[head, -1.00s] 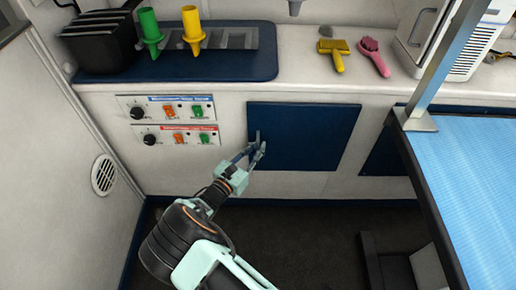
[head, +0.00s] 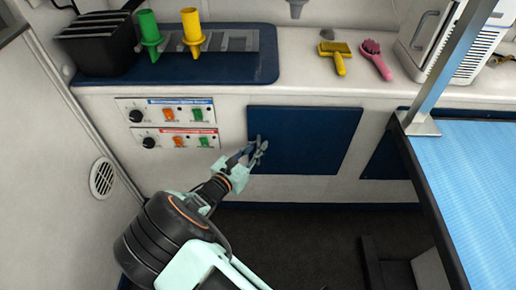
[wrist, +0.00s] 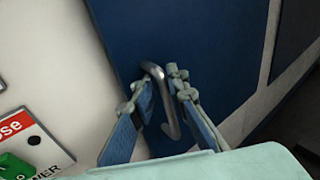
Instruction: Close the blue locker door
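The blue locker door (head: 315,140) is set in the white cabinet front below the counter. It looks about flush with the front, though I cannot tell whether a small gap remains. Its metal handle (wrist: 170,112), a bent bar, is near the door's left edge and shows clearly in the wrist view. My gripper (head: 260,151) is at the left part of the door. In the wrist view, my gripper's fingers (wrist: 160,86) stand apart on either side of the handle. I cannot tell whether either finger touches it. The blue door face (wrist: 215,45) fills the middle behind them.
Two control panels with knobs and switches (head: 168,124) are left of the door. A blue-topped grooming table (head: 480,180) with a metal post (head: 450,70) stands at the right. Brushes (head: 340,55) lie on the counter above. Dark floor (head: 290,240) lies below the door.

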